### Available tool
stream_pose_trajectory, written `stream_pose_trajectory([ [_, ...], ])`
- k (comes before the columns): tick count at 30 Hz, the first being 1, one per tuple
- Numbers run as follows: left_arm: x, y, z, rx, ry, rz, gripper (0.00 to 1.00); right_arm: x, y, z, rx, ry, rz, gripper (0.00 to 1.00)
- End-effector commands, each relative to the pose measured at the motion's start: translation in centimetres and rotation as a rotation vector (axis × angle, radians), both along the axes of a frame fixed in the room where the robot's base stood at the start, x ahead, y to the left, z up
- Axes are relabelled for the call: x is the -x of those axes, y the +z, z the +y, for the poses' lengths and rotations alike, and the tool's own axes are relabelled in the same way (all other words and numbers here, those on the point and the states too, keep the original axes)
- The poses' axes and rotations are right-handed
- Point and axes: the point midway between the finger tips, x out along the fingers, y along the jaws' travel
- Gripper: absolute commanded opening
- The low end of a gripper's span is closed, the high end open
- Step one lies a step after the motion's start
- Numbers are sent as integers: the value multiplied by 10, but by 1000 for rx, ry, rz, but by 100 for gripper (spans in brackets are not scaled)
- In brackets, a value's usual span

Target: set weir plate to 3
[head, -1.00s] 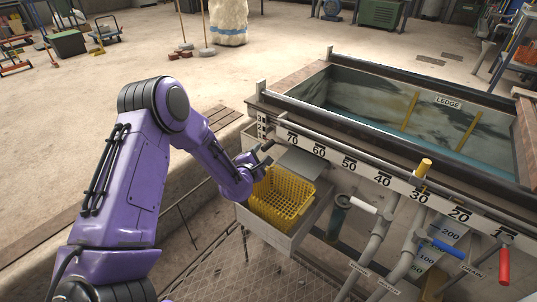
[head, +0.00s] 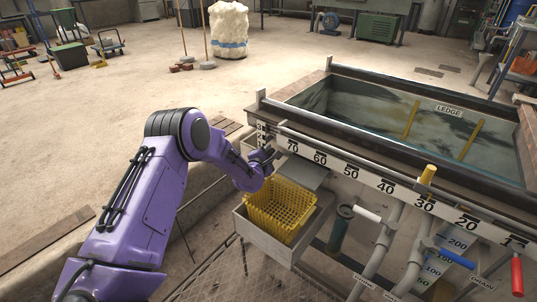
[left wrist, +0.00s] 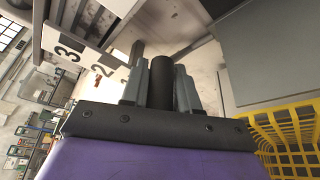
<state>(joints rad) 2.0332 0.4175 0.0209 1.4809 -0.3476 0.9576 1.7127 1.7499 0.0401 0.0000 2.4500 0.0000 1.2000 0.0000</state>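The weir scale, a white strip with black digits, is at the tank's left end (head: 262,132). In the left wrist view its digits 3, 2 and 1 show at upper left (left wrist: 85,58). My left gripper (head: 268,158) is at that end, just above the yellow basket. In the left wrist view, its grey fingers (left wrist: 160,90) sit close on both sides of a dark round handle (left wrist: 162,72) and appear shut on it. A grey bar beside it reaches near the digit 1. The weir plate itself I cannot make out clearly. My right gripper is out of view.
A yellow basket (head: 281,208) stands in a grey tray (head: 270,243) below the gripper. A grey sloping plate (head: 306,173) juts out over the basket. Pipes, a yellow-topped valve (head: 427,175) and blue and red handles are along the tank front at right.

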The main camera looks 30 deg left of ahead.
Motion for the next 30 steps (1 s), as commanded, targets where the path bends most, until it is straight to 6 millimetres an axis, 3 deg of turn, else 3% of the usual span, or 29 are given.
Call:
stream_pose_trajectory([
  [4,0,11,0,2,1,-1,0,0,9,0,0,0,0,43],
  [9,0,55,1,1,2,-3,0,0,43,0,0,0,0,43],
  [13,0,78,1,0,3,-4,0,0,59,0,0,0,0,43],
  [25,-1,85,1,-3,2,-6,0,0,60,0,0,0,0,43],
  [26,-1,85,1,-3,2,-6,33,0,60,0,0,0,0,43],
  [27,-1,85,1,-2,2,-7,46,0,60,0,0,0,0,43],
  [28,-1,85,1,-2,2,-7,51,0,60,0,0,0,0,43],
  [30,-1,84,1,-2,1,-5,51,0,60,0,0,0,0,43],
])
